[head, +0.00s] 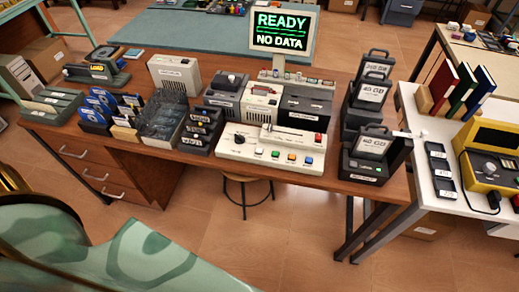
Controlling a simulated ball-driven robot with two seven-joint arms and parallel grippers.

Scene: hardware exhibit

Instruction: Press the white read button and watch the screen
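The white button (259,151) is the leftmost in a front row of coloured buttons on a pale console (236,150) on the wooden bench. Its label is too small to read. The screen (283,29) stands upright behind the console, at the back of the bench. It shows "READY" and "NO DATA" in lit letters on black. Neither of my grippers can be made out in the head view, and nothing is seen touching the white button.
Drive units (372,145) with carry handles stand right of the console. Dark cartridge holders (201,130) stand close on its left. A white side table (418,192) with a yellow device (490,160) is at right. A stool (243,180) stands under the bench.

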